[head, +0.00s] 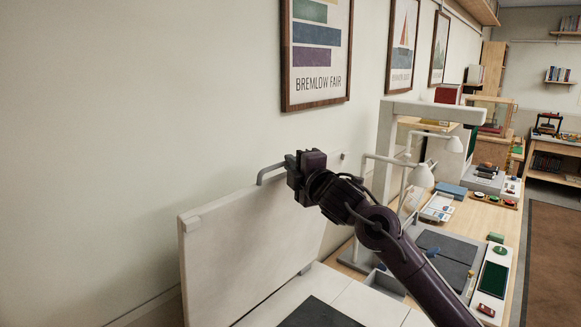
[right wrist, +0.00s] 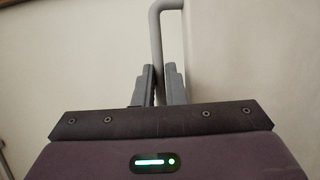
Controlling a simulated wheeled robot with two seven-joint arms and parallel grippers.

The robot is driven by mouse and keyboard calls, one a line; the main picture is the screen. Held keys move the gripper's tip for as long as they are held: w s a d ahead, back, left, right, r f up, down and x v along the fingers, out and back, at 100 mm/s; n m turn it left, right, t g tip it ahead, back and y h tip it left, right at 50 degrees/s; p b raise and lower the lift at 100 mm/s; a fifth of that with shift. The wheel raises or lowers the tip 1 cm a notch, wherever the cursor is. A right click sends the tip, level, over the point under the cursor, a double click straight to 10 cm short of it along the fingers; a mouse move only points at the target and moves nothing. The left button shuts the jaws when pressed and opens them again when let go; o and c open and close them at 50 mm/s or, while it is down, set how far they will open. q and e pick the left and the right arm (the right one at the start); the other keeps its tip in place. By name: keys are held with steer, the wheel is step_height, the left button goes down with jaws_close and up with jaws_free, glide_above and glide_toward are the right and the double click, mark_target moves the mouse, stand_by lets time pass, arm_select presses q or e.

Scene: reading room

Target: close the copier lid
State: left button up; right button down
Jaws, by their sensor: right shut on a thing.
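The copier lid (head: 245,252) is a pale panel that stands raised and tilted near the wall in the head view. A grey bar handle (head: 268,172) runs along its upper edge. My right gripper (head: 290,167) is at this handle. In the right wrist view the grey handle (right wrist: 156,35) passes between the two fingers of my right gripper (right wrist: 158,88), which are shut on it. The copier's pale top (head: 350,303) with a dark panel (head: 318,314) shows below the lid. My left gripper is not in view.
A desk to the right holds two white lamps (head: 421,177), a dark pad (head: 446,250), a green-screened device (head: 494,278) and trays. Framed posters (head: 317,50) hang on the wall behind the lid. A brown rug (head: 553,262) lies at the far right.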

steer(key=s+d+f+m+t+b, duration=0.3)
steer(key=s+d+f+t+b, duration=0.3)
steer(key=s+d+f+b, duration=0.9)
steer(key=s+d+b, duration=0.2)
steer(key=b, duration=1.1)
steer(key=shift+m+y, duration=0.3)
steer(key=shift+y, duration=0.1)
steer(key=c, duration=1.8)
jaws_free()
steer(key=shift+a, duration=0.15)
